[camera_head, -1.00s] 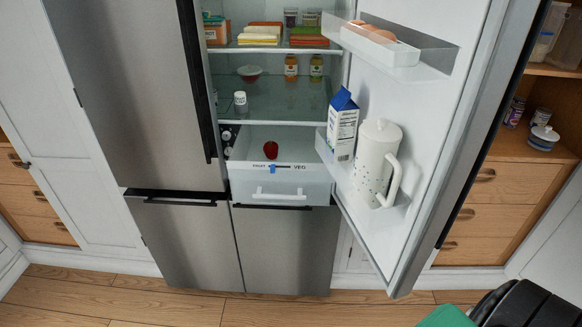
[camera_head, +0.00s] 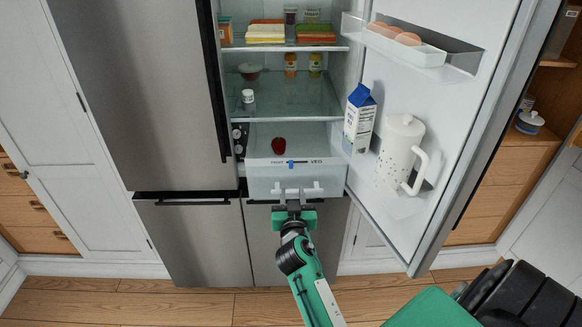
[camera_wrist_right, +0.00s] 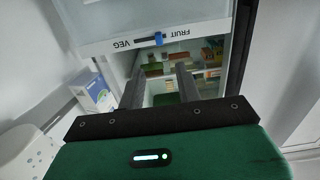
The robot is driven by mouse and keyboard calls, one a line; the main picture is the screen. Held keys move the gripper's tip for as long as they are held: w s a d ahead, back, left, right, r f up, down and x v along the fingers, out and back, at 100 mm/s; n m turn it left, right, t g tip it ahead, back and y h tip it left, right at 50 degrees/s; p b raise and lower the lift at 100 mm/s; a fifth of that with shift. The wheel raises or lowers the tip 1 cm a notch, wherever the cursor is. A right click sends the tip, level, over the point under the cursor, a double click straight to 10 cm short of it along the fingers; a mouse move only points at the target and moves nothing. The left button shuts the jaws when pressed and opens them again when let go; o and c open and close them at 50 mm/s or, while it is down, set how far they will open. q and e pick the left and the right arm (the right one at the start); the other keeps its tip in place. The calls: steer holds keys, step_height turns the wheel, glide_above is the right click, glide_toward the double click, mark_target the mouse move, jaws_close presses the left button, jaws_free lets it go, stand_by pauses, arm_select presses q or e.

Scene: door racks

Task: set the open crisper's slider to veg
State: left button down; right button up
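The open crisper (camera_head: 265,180) is a clear-white drawer pulled out below the fridge's glass shelf, with a red item (camera_head: 278,145) inside. Its front rim carries a slider strip marked FRUIT at left and VEG at right. The blue slider (camera_head: 291,163) sits at the FRUIT end of the track. In the right wrist view the strip shows upside down, with the slider (camera_wrist_right: 158,38) next to FRUIT. My right gripper (camera_head: 291,192) is in front of the drawer, at its handle and below the slider. Its fingers (camera_wrist_right: 158,80) are apart and hold nothing. My left gripper is out of view.
The open fridge door (camera_head: 440,130) stands to the right, holding a milk carton (camera_head: 358,125), a white pitcher (camera_head: 400,150) and an egg tray (camera_head: 405,45). The closed left door (camera_head: 140,90) borders the opening. Shelves above hold jars and boxes.

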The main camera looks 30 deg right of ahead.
mark_target(291, 166)
steer(key=p+x, duration=0.3)
steer(key=x, duration=0.7)
steer(key=shift+w+d, duration=0.15)
steer(key=shift+w, duration=0.15)
steer(key=shift+w+d, duration=0.4)
steer(key=shift+w, duration=0.15)
jaws_close()
